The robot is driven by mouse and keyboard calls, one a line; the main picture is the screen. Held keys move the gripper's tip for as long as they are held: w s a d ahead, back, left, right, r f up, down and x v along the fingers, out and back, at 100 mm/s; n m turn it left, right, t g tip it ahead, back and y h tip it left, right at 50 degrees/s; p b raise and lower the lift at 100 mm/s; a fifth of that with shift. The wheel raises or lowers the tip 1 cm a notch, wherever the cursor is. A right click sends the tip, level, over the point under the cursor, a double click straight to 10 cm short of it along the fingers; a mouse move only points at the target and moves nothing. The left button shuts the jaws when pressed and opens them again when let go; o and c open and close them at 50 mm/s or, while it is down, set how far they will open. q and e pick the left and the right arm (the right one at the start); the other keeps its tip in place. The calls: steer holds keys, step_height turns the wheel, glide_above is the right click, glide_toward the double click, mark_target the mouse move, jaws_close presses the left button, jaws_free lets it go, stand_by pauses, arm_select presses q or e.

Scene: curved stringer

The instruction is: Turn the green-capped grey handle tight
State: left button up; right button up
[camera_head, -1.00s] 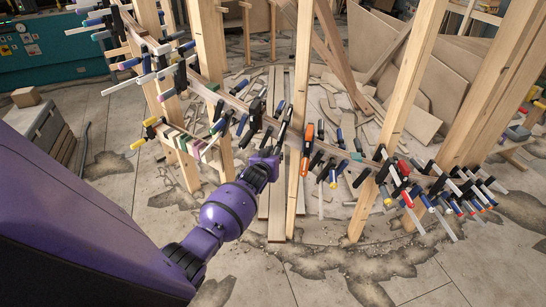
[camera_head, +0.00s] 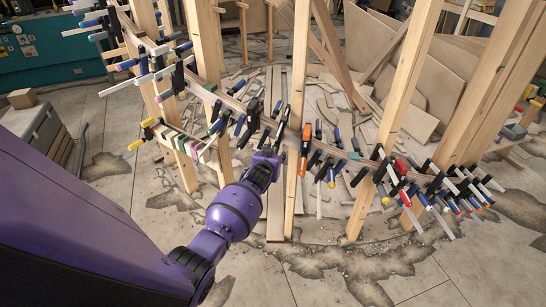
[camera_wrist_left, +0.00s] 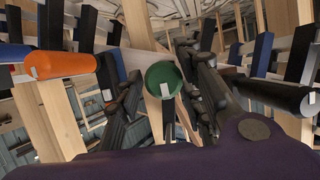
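The green cap (camera_wrist_left: 165,79) of the handle faces my left wrist camera, with a small pale mark on it. The grey handle behind it is mostly hidden. In the left wrist view the two dark fingers of my left gripper (camera_wrist_left: 160,92) stand apart on either side of the cap, close to it; contact does not clearly show. In the head view my left gripper (camera_head: 270,152) is at the clamp row on the curved stringer, left of an orange-handled clamp (camera_head: 305,140). I cannot pick out the green cap there. My right gripper is not in view.
An orange handle (camera_wrist_left: 67,65) lies left of the left gripper and a black handle (camera_wrist_left: 283,98) right of it. Several clamps crowd the stringer on both sides. A wooden post (camera_head: 297,105) stands just right of the gripper. Wood scraps cover the floor behind.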

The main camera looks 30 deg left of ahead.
arm_select(q)
steer(key=shift+s+a+f, duration=0.1)
steer(key=shift+s+f, duration=0.05)
steer(key=shift+f, duration=0.1)
steer(key=shift+s, duration=0.15)
steer(key=shift+s+r, duration=0.1)
steer(key=shift+s, duration=0.15)
steer(key=v, duration=1.1)
steer(key=shift+r, duration=0.2)
steer(key=shift+d, duration=0.25)
steer(key=shift+s+d, duration=0.25)
steer(key=shift+s, duration=0.6)
steer(key=shift+s+d, duration=0.25)
steer(key=shift+s, duration=0.65)
